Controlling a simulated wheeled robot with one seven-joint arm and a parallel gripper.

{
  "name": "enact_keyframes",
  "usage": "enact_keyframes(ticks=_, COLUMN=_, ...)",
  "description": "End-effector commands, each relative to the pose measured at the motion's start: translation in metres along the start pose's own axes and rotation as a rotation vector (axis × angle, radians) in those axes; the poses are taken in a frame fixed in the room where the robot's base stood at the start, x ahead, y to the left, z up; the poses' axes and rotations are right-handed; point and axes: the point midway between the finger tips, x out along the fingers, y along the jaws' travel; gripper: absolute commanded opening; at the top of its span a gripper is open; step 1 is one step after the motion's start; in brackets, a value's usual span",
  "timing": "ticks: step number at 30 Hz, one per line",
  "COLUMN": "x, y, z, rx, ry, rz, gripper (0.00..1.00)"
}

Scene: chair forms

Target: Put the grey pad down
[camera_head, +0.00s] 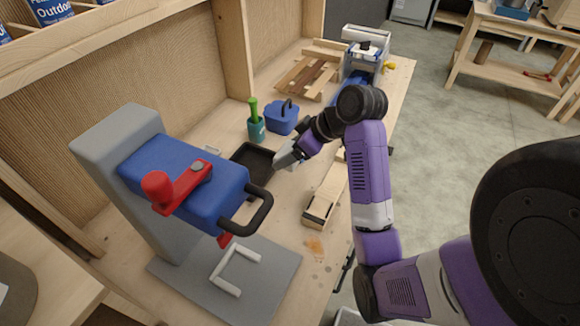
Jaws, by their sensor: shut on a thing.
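My gripper (289,154) is at the end of my purple arm, low over the workbench, just right of a black tray (262,154). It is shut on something. A small pale grey shape shows at its tip, which fits the grey pad, but the pad's outline cannot be told from the gripper at this size. My wrist hides part of the area behind it. Whether the held thing touches the bench or the tray rim cannot be told.
A blue and grey press (185,180) with a red lever stands at the front left on a grey base. A blue caddy (282,118) and a green-handled brush in a teal cup (256,128) stand behind the tray. A wooden block tool (320,207) lies to the right.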

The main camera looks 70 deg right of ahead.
Motion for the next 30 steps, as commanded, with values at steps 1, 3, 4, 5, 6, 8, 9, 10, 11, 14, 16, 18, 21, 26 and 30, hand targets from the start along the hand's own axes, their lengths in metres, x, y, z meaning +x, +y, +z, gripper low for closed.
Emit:
enact_keyframes(ticks=1, x=-0.013, y=0.002, z=-0.012, rx=-0.005, ry=0.006, rz=0.005, gripper=0.32)
enact_keyframes(ticks=3, x=-0.029, y=0.002, z=-0.025, rx=-0.005, ry=0.006, rz=0.006, gripper=0.32)
enact_keyframes(ticks=4, x=-0.036, y=0.002, z=-0.03, rx=-0.005, ry=0.006, rz=0.006, gripper=0.32)
enact_keyframes(ticks=5, x=-0.043, y=0.001, z=-0.035, rx=-0.005, ry=0.005, rz=0.006, gripper=0.32)
enact_keyframes(ticks=6, x=-0.053, y=0.001, z=-0.043, rx=-0.001, ry=0.001, rz=0.002, gripper=0.32)
enact_keyframes(ticks=8, x=-0.062, y=0.001, z=-0.049, rx=0.001, ry=-0.001, rz=0.001, gripper=0.32)
enact_keyframes(ticks=9, x=-0.067, y=0.001, z=-0.052, rx=0.001, ry=-0.001, rz=0.001, gripper=0.32)
enact_keyframes(ticks=10, x=-0.07, y=0.001, z=-0.055, rx=0.001, ry=-0.001, rz=0.001, gripper=0.32)
enact_keyframes(ticks=11, x=-0.072, y=0.001, z=-0.057, rx=0.002, ry=-0.001, rz=0.001, gripper=0.32)
enact_keyframes(ticks=14, x=-0.079, y=0.001, z=-0.062, rx=0.002, ry=-0.001, rz=0.001, gripper=0.32)
enact_keyframes(ticks=16, x=-0.082, y=0.001, z=-0.065, rx=0.002, ry=-0.001, rz=0.0, gripper=0.32)
enact_keyframes(ticks=18, x=-0.084, y=0.001, z=-0.066, rx=0.001, ry=-0.001, rz=0.001, gripper=0.32)
enact_keyframes(ticks=21, x=-0.085, y=0.001, z=-0.067, rx=0.002, ry=-0.001, rz=0.001, gripper=0.32)
enact_keyframes(ticks=26, x=-0.085, y=0.001, z=-0.067, rx=0.001, ry=-0.001, rz=0.001, gripper=0.32)
enact_keyframes(ticks=30, x=-0.085, y=0.001, z=-0.067, rx=0.001, ry=-0.001, rz=0.001, gripper=0.32)
